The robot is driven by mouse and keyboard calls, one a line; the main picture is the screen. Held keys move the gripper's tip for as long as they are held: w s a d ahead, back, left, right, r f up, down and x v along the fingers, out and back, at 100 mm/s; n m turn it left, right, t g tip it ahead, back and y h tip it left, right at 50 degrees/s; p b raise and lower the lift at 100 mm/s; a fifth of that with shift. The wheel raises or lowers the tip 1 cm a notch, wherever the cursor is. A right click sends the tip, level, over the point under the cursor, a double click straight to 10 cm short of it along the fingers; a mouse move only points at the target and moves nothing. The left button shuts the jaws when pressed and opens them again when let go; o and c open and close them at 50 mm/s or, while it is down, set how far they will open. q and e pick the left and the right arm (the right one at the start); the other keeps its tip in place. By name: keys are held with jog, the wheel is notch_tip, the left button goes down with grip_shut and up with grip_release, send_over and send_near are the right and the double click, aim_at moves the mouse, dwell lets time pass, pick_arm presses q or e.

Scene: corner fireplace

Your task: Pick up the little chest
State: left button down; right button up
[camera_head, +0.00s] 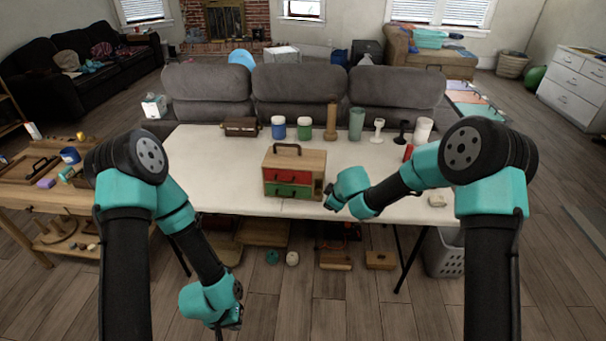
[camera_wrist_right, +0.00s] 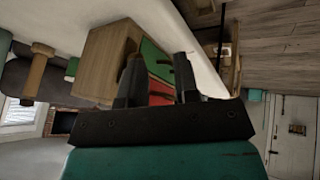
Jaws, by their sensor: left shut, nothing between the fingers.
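A small wooden chest (camera_head: 313,160) with a dark top handle and a red drawer above a green one stands upright at the table's front middle. It also shows in the right wrist view (camera_wrist_right: 103,62), turned on its side. My right gripper (camera_head: 328,197) is beside the chest's lower right front corner. In the right wrist view its two fingers (camera_wrist_right: 158,70) are apart with the drawer fronts seen between them; contact cannot be told. My left gripper (camera_head: 236,318) hangs low in front of the table, away from the chest, shut and empty.
The white table (camera_head: 210,180) carries a dark brown box (camera_head: 240,127), blue (camera_head: 278,128) and green (camera_head: 305,128) jars, a wooden peg-like object (camera_head: 331,122) and several cups along its back. The table's left part is clear. A wooden side table (camera_head: 75,200) stands left.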

jog(key=w+a+r+n+t, duration=0.3)
jog(key=w+a+r, duration=0.1)
jog(key=r, duration=0.4)
jog(key=w+a+r+n+t, duration=0.2)
jog(key=a+r, duration=0.3)
jog(key=r, duration=0.3)
jog(key=shift+w+a+n+t+y, duration=0.4)
jog(key=shift+w+t, duration=0.1)
jog(key=shift+w, duration=0.35)
jog(key=shift+w, duration=0.1)
send_near(293, 146)
jog(key=x, duration=0.4)
jog(key=shift+w+f, duration=0.1)
jog(key=shift+f, duration=0.15)
jog(key=shift+w+a+f, duration=0.2)
jog(key=shift+w+f, duration=0.1)
jog(key=shift+w, duration=0.2)
jog(key=shift+w, duration=0.1)
jog(key=shift+x, duration=2.5)
jog(key=shift+a+r, duration=0.1)
jog(key=shift+r, duration=0.05)
